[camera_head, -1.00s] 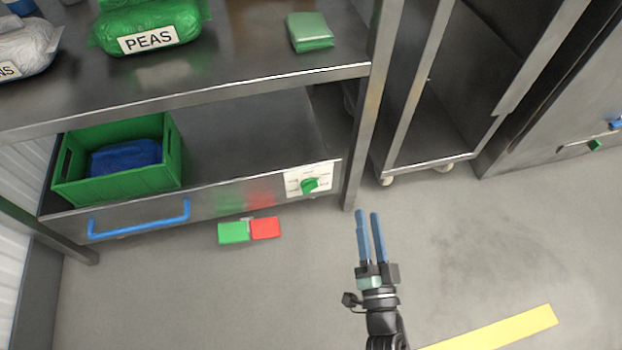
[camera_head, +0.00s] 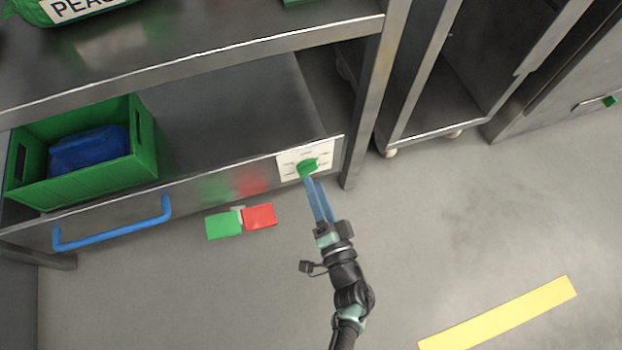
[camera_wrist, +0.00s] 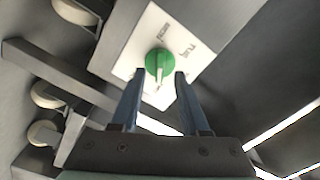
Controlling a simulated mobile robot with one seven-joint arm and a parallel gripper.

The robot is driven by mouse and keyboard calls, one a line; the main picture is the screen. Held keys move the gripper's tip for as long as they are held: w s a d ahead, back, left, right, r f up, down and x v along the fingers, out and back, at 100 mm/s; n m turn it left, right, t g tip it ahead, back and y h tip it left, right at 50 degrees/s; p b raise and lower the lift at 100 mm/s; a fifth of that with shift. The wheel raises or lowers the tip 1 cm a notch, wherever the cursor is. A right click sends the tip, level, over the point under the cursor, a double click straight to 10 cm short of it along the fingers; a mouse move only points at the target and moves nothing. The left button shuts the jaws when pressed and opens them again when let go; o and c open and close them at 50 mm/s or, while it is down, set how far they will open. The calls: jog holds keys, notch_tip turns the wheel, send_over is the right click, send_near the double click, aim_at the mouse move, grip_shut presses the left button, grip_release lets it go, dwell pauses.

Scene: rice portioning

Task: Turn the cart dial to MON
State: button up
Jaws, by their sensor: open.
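The green dial (camera_head: 308,167) sits on a white label plate (camera_head: 289,166) at the right end of the cart's lower front panel. In the wrist view the dial (camera_wrist: 158,64) is a round green knob with a pale pointer bar, and the plate (camera_wrist: 136,57) carries small print too blurred to read. My gripper (camera_head: 315,181) is just in front of the dial. In the wrist view its two blue fingers (camera_wrist: 158,80) are open, with the dial between and just beyond their tips. I cannot tell whether they touch it.
A green crate (camera_head: 143,145) holding a blue bag (camera_head: 88,150) stands on the lower shelf. A blue handle (camera_head: 112,232) is on the front panel. Green (camera_head: 224,225) and red (camera_head: 259,216) pads lie on the floor below. A cart post (camera_head: 372,110) stands right of the dial.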

aim_at(310, 174)
jog(key=shift+b+x, duration=0.7)
jog(key=shift+x, duration=1.1)
grip_shut()
